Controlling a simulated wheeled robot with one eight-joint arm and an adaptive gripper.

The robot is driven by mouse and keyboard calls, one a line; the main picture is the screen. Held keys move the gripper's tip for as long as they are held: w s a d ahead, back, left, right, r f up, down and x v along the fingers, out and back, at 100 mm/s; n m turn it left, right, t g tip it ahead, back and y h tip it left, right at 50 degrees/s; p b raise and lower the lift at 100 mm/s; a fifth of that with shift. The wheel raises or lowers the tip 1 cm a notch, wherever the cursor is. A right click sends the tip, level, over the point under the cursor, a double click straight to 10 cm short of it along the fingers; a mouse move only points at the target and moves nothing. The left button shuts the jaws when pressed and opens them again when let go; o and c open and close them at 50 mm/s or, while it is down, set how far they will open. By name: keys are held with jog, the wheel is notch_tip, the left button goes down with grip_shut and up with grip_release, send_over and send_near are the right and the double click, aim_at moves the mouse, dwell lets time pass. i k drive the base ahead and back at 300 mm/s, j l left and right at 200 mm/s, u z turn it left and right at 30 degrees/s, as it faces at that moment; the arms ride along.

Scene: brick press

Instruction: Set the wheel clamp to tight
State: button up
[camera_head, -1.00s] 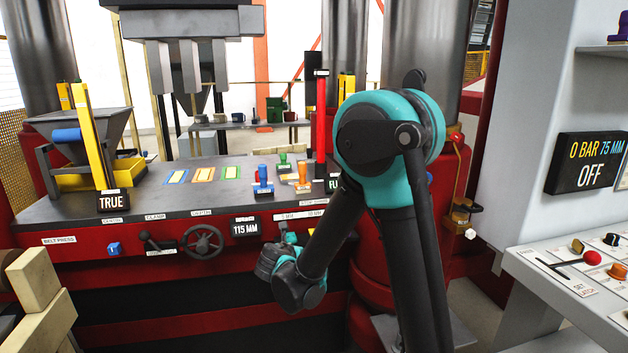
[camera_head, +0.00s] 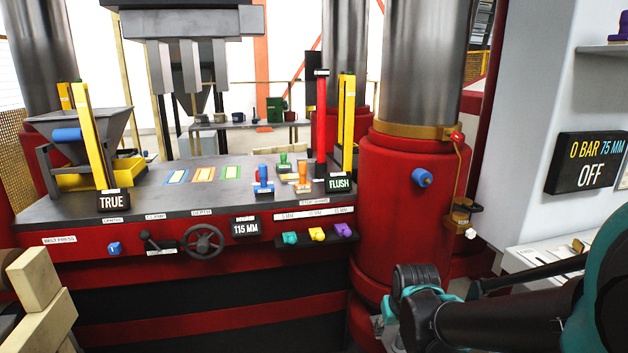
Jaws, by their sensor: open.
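The clamp lever (camera_head: 149,240) is a black handle on the red front of the press, under a small "CLAMP" label (camera_head: 155,216). The handle leans up and to the left from its pivot. A small plate (camera_head: 160,252) under it is too small to read. The dark handwheel (camera_head: 203,243) is just right of the lever. My gripper (camera_head: 408,300) is at the lower right, in front of the red column, far right of the lever and touching none of the controls. Its fingertips are hard to make out. It looks empty.
A blue knob (camera_head: 114,249) is left of the lever. A "115 MM" display (camera_head: 245,227) and a rack of teal, yellow and purple blocks (camera_head: 316,237) are right of the wheel. The space before the lever is clear.

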aim_at(144, 236)
jog(key=i+j+u, duration=0.1)
jog(key=u, duration=1.35)
